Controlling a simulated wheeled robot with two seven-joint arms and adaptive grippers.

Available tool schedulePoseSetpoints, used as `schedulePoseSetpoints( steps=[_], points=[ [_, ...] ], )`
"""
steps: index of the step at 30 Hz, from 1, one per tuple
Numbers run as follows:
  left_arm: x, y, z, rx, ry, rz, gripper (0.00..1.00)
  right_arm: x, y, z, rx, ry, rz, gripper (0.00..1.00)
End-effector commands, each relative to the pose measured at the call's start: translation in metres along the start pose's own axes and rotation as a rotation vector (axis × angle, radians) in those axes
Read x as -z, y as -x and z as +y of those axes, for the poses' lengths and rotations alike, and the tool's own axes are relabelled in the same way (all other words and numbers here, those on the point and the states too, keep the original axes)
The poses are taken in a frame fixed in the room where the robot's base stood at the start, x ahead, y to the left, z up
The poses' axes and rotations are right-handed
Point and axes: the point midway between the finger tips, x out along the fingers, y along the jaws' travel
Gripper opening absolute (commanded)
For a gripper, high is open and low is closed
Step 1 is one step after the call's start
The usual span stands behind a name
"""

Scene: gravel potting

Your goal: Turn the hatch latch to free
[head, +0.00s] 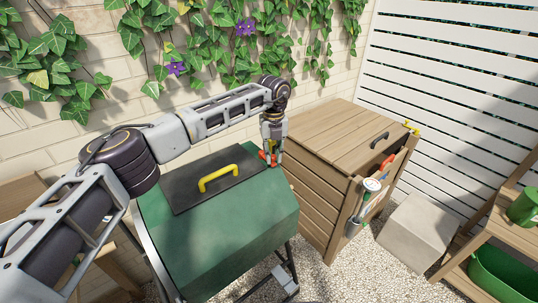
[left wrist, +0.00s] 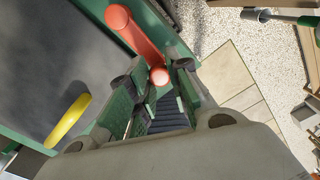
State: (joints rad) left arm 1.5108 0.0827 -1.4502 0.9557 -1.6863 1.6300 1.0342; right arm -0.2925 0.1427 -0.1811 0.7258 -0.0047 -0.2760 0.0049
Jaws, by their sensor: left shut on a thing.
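A green drum (head: 225,225) on a dark metal frame has a dark grey hatch (head: 188,190) with a yellow handle (head: 217,178) on top. The red hatch latch (head: 264,156) sits at the hatch's right end. My left gripper (head: 272,154) reaches down there and is shut on the latch, partly hiding it. In the left wrist view the latch (left wrist: 136,42) is an orange-red bar with round ends; its near end lies between my fingertips (left wrist: 157,77). The hatch (left wrist: 50,60) and its yellow handle (left wrist: 67,122) lie left of it. My right gripper is not in view.
A wooden cabinet (head: 315,180) with a dark handle stands close to the right of the drum, with tools hanging on its side. A pale block (head: 418,232) and shelves with green containers are farther right. An ivy-covered wall (head: 330,85) is behind. Gravel covers the floor.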

Motion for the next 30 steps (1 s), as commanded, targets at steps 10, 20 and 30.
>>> schedulePoseSetpoints(
  steps=[10,20,30],
  points=[
    [-0.0031,0.0016,-0.0073,0.002,0.092,-0.003,0.00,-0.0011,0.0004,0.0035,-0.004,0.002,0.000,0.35],
    [-0.0032,0.0015,-0.0076,0.003,0.097,-0.002,0.00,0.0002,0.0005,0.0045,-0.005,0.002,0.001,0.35],
    [-0.0030,0.0007,-0.0068,0.001,0.096,-0.001,0.43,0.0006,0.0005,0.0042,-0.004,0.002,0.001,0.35]
  ],
)
